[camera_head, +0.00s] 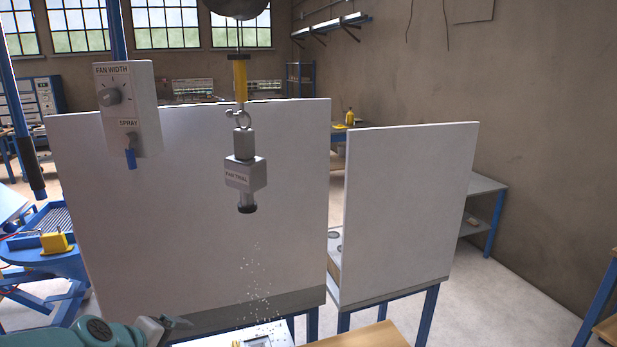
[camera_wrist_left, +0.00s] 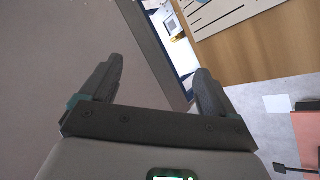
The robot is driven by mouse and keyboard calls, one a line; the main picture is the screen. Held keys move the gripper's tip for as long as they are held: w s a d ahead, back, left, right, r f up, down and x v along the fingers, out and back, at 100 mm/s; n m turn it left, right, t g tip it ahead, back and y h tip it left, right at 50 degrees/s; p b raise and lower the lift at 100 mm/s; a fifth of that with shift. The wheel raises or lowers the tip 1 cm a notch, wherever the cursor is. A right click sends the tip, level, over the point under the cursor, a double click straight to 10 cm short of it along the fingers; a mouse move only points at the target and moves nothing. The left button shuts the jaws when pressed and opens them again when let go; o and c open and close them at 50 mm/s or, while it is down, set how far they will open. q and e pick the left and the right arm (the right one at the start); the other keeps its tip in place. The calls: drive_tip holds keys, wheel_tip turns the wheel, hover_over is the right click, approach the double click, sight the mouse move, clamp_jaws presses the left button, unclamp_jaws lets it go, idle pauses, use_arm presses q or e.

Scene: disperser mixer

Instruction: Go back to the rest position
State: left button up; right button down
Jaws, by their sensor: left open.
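My left gripper (camera_head: 178,323) comes in at the bottom left of the head view, low in front of the large white panel. In the left wrist view my left gripper (camera_wrist_left: 158,78) has its two dark fingers spread apart with nothing between them. My right gripper is in neither view. A grey block labelled FAN TRIAL (camera_head: 246,174) hangs from a ring under a yellow cylinder (camera_head: 240,80). Fine pale specks (camera_head: 262,290) show below it.
A control box (camera_head: 130,110) with a FAN WIDTH knob and a blue SPRAY switch stands at the left. Two white panels (camera_head: 200,220) (camera_head: 408,215) stand behind the hanging block. A wooden board (camera_head: 362,337) is at the bottom. A blue cart (camera_head: 45,262) is at the left.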

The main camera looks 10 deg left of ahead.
use_arm(q)
drive_tip(key=s+d+f+m+g, duration=0.1)
drive_tip(key=s+d+f+m, duration=0.1)
drive_tip(key=f, duration=0.5)
drive_tip(key=s+d+f+m+g+h, duration=0.1)
drive_tip(key=s+d+f+m+g, duration=0.1)
drive_tip(key=s+d+f, duration=0.2)
drive_tip(key=s+d+f+m+g, duration=0.2)
drive_tip(key=s+d+f, duration=0.1)
drive_tip(key=d+f, duration=0.5)
wheel_tip(320, 180, down, 4)
drive_tip(key=shift+d+r+m, duration=0.1)
drive_tip(key=shift+r+m, duration=0.1)
drive_tip(key=shift+m, duration=0.2)
drive_tip(key=s+d+f+m+g+h, duration=0.25)
drive_tip(key=s+d+f+m, duration=0.4)
drive_tip(key=s, duration=0.65)
wheel_tip(320, 180, down, 11)
drive_tip(key=d+n+b, duration=0.1)
drive_tip(key=d+b, duration=0.1)
drive_tip(key=b, duration=0.8)
drive_tip(key=shift+d+f+y, duration=0.15)
drive_tip(key=shift+d+y, duration=0.25)
drive_tip(key=shift+y, duration=0.05)
